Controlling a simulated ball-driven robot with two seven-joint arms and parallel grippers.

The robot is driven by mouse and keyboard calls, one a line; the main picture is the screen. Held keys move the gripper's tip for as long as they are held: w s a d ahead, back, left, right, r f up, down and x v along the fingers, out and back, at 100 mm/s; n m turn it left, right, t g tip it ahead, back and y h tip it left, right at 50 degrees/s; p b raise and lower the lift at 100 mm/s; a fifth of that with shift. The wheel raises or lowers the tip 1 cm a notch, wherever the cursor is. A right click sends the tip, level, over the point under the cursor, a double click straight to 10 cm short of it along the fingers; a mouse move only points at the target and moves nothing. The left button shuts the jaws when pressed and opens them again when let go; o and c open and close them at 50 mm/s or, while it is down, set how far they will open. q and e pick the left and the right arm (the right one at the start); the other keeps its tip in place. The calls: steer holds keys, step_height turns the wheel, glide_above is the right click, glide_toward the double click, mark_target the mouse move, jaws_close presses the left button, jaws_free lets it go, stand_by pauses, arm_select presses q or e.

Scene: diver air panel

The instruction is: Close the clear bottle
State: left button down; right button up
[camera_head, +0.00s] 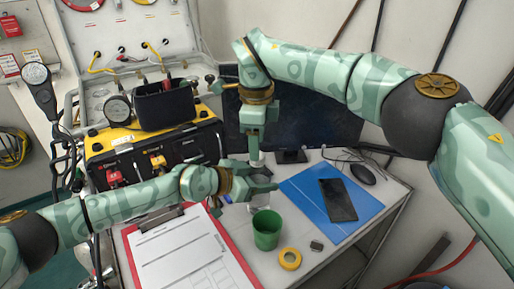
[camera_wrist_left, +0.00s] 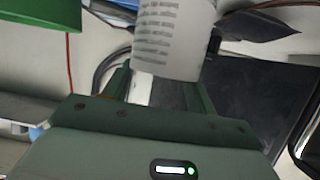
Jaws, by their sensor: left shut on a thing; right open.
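The clear bottle (camera_head: 259,201) stands near the middle of the desk, behind the green cup, and is mostly hidden by my left gripper. In the left wrist view its white printed label (camera_wrist_left: 176,45) shows between the fingers. My left gripper (camera_head: 266,184) is shut around the bottle; its fingers also show in the left wrist view (camera_wrist_left: 158,88). My right gripper (camera_head: 256,161) points down just above the left gripper and is open. Its fingertips are small here, and I cannot make out a cap or the bottle's mouth.
A green cup (camera_head: 267,230) and a yellow tape roll (camera_head: 290,259) stand in front of the bottle. A red-edged clipboard (camera_head: 181,254) lies to the left. A blue folder (camera_head: 310,198) with a black phone (camera_head: 338,200) lies to the right. A dark monitor (camera_head: 318,128) stands behind.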

steer(key=shift+r, duration=0.8)
steer(key=shift+c, duration=0.3)
step_height(320, 180, up, 4)
steer(key=n, duration=0.4)
steer(key=shift+f, duration=0.25)
steer(key=shift+f, duration=0.15)
steer(key=shift+f, duration=3.9)
